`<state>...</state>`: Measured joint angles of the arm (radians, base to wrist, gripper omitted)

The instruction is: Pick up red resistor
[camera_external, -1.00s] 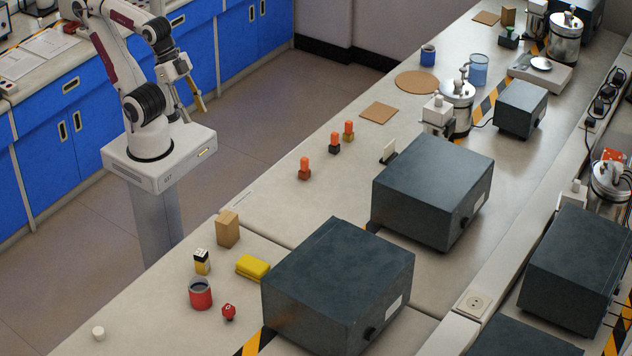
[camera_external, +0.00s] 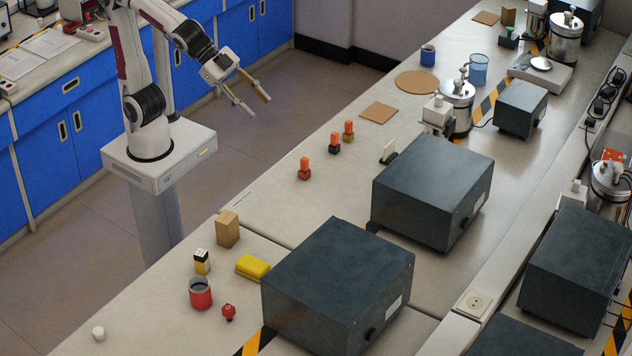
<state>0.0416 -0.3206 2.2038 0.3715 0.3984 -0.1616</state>
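A small red piece (camera_external: 228,311) sits on the near bench, right of a red cup (camera_external: 201,295). Three small upright pieces with orange-red tops stand farther along the bench: one with a brown-red base (camera_external: 304,168), one with a dark base (camera_external: 334,143) and one with a brownish base (camera_external: 348,131). I cannot tell for sure which of these is the red resistor. My gripper (camera_external: 259,106) is open and empty, its two fingers apart. It hangs over the floor, left of the bench and well away from all these pieces.
Large dark boxes (camera_external: 338,285) (camera_external: 433,190) stand along the bench's right side. A wooden block (camera_external: 228,229), yellow sponge-like pad (camera_external: 253,267), small yellow-and-black item (camera_external: 202,262) and white cap (camera_external: 99,333) are on the near bench. The bench around the orange-topped pieces is clear.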

